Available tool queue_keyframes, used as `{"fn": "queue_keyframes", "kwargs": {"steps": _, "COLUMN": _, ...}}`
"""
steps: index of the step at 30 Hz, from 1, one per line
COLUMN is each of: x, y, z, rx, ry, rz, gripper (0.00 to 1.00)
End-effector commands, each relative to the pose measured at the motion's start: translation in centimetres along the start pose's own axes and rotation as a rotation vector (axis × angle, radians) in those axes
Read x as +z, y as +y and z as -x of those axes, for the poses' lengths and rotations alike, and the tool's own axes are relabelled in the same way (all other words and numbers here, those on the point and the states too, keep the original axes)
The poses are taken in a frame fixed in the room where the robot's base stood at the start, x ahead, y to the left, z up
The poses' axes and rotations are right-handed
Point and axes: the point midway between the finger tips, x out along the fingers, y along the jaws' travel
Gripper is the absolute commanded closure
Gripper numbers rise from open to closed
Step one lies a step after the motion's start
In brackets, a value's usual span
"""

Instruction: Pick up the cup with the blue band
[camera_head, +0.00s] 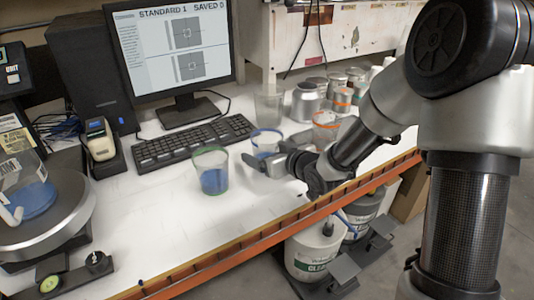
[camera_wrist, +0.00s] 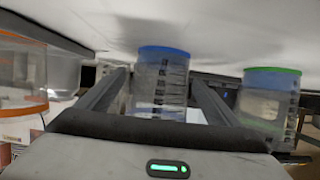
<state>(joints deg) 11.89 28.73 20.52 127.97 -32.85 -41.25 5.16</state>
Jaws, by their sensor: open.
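The clear cup with the blue band (camera_head: 266,141) stands on the white bench, right of the keyboard, with the band at its rim. In the wrist view the same cup (camera_wrist: 160,85) is centred between the two dark fingers. My gripper (camera_head: 266,158) is open and low over the bench, its fingers reaching to the cup's near side and hiding its lower part. In the wrist view my gripper (camera_wrist: 160,100) has a finger on each side of the cup; I cannot tell whether either finger touches it.
A green-banded cup (camera_head: 211,172) with blue contents stands close on the left. An orange-banded cup (camera_head: 326,128) stands on the right. A plain clear cup (camera_head: 268,108) and metal cans (camera_head: 306,103) are behind. The keyboard (camera_head: 195,142) lies left; the bench's orange edge (camera_head: 250,234) is in front.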

Motion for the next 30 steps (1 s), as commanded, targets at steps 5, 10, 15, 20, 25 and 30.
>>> {"fn": "queue_keyframes", "kwargs": {"steps": 5, "x": 0.0, "y": 0.0, "z": 0.1, "rx": 0.0, "ry": 0.0, "rz": 0.0, "gripper": 0.21}}
{"fn": "queue_keyframes", "kwargs": {"steps": 10, "x": 0.0, "y": 0.0, "z": 0.1, "rx": 0.0, "ry": 0.0, "rz": 0.0, "gripper": 0.5}}
{"fn": "queue_keyframes", "kwargs": {"steps": 15, "x": -0.1, "y": 0.0, "z": 0.1, "rx": 0.0, "ry": 0.001, "rz": 0.0, "gripper": 0.59}}
{"fn": "queue_keyframes", "kwargs": {"steps": 20, "x": -0.1, "y": 0.0, "z": 0.1, "rx": 0.0, "ry": 0.001, "rz": 0.0, "gripper": 0.59}}
{"fn": "queue_keyframes", "kwargs": {"steps": 25, "x": -0.6, "y": 0.0, "z": 0.3, "rx": 0.001, "ry": 0.002, "rz": 0.0, "gripper": 0.59}}
{"fn": "queue_keyframes", "kwargs": {"steps": 30, "x": -1.7, "y": 0.0, "z": 0.7, "rx": 0.0, "ry": 0.003, "rz": 0.002, "gripper": 0.59}}
